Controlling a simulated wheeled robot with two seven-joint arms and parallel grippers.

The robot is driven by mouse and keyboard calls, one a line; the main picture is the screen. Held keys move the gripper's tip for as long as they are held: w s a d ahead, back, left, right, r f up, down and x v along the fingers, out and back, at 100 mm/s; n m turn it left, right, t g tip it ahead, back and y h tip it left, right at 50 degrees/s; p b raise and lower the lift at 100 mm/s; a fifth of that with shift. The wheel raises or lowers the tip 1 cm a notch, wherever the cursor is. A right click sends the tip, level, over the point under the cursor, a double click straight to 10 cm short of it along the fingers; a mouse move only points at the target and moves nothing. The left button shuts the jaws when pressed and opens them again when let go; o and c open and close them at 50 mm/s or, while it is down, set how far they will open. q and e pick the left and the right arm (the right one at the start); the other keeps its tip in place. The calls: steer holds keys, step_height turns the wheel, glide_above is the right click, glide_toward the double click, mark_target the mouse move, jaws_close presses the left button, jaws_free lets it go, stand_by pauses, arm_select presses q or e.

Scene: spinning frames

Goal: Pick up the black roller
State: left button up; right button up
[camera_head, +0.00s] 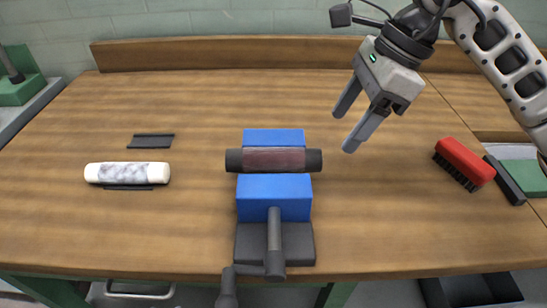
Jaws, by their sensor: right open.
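A black roller (274,160) with a dark reddish-brown middle section lies crosswise on a blue vise-like block (274,186) near the middle of the wooden table. Its two black ends stick out past the block on both sides. My right gripper (342,132) comes in from the upper right and is open and empty. Its fingers point down and left, to the right of the roller and apart from it. My left gripper is not in view.
A white roller (127,173) rests on a dark holder at the left, with a small black holder (151,141) behind it. A red brush (464,163) lies at the right. A grey handle (275,243) projects from the block's front. Table between brush and block is clear.

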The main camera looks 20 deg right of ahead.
steer(key=x, duration=0.7)
steer(key=shift+w+a+p, duration=0.2)
steer(key=shift+w+p, duration=0.05)
steer(key=shift+p, duration=0.15)
steer(key=c, duration=1.2)
